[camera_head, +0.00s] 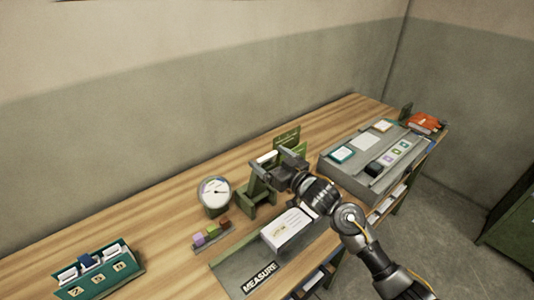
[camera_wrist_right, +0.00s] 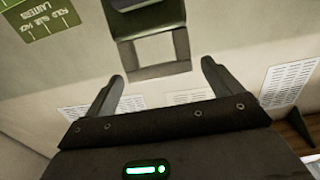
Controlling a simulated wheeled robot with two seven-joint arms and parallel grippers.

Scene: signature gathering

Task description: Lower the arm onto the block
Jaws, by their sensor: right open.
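My right gripper (camera_head: 273,163) is open and reaches over a green stand (camera_head: 256,195) on the wooden bench. In the right wrist view its two fingers (camera_wrist_right: 162,70) are apart, with a dark grey bracket-like bar (camera_wrist_right: 155,70) ahead of them; I cannot tell if they touch it. This bar may be the arm, but the gripper hides that part in the head view. A white block (camera_head: 287,229) with a printed top lies on the grey mat marked MEASURE (camera_head: 235,271), in front of the stand and below my right arm. My left gripper is not in view.
A round dial (camera_head: 215,194) and a small rack with coloured cubes (camera_head: 211,234) stand left of the green stand. A teal card box (camera_head: 98,270) is at the far left. A grey tray (camera_head: 345,178) with cards is at right. Bare bench lies between box and dial.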

